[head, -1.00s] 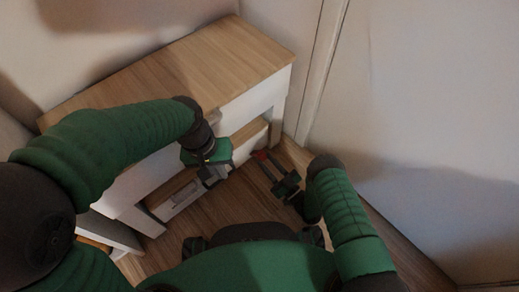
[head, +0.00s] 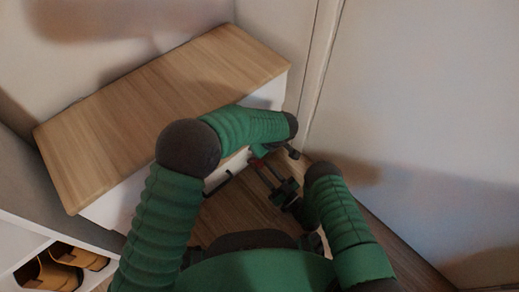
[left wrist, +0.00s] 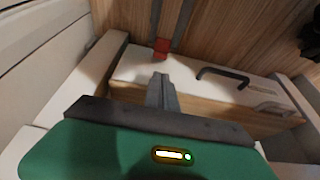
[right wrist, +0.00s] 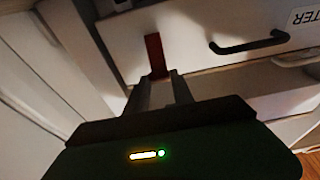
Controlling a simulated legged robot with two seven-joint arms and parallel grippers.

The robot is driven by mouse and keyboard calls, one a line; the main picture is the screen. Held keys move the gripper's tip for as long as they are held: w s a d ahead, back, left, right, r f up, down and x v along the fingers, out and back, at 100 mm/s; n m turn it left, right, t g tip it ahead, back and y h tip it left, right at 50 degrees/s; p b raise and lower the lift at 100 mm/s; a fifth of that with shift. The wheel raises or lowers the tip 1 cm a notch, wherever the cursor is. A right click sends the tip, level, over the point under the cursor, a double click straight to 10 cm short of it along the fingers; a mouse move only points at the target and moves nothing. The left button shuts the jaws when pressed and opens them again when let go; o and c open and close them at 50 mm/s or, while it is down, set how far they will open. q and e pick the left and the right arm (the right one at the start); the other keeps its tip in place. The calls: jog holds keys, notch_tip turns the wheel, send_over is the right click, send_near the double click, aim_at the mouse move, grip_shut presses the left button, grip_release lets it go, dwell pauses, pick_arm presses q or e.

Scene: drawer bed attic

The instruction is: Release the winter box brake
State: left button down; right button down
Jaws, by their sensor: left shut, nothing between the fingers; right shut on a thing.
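The winter box (right wrist: 200,35) is a white-fronted drawer with a dark bar handle (right wrist: 250,44) and a label (right wrist: 305,17), partly cut off, whose letters end in "TER". A red brake tab (right wrist: 155,52) stands at the left of its front. My right gripper (right wrist: 158,85) is shut on this tab. In the left wrist view the tab (left wrist: 161,46) shows at the box's corner, just beyond my left gripper (left wrist: 160,80), which is shut and empty above the box. In the head view my left forearm hides most of the box, and my right gripper (head: 264,170) reaches in from the right.
The wood-topped cabinet (head: 160,100) stands above the box. A white shelf unit (head: 25,240) with brown shoes (head: 50,270) is at lower left. A wall closes off the right side. Some wooden floor (head: 235,215) is free in front.

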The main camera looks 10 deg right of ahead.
pick_arm(q)
jog(key=x, duration=0.6)
jog(key=shift+w+f, duration=0.1)
jog(key=shift+f, duration=0.05)
pick_arm(e)
jog(key=shift+f, duration=0.15)
pick_arm(q)
jog(key=shift+s+d+f, duration=0.45)
jog(key=shift+s+f, duration=0.05)
jog(key=shift+s, duration=0.2)
pick_arm(e)
jog(key=c, duration=1.1)
grip_release()
pick_arm(q)
jog(key=shift+w+a, duration=0.1)
jog(key=shift+r, duration=0.1)
pick_arm(e)
jog(key=shift+s, duration=0.1)
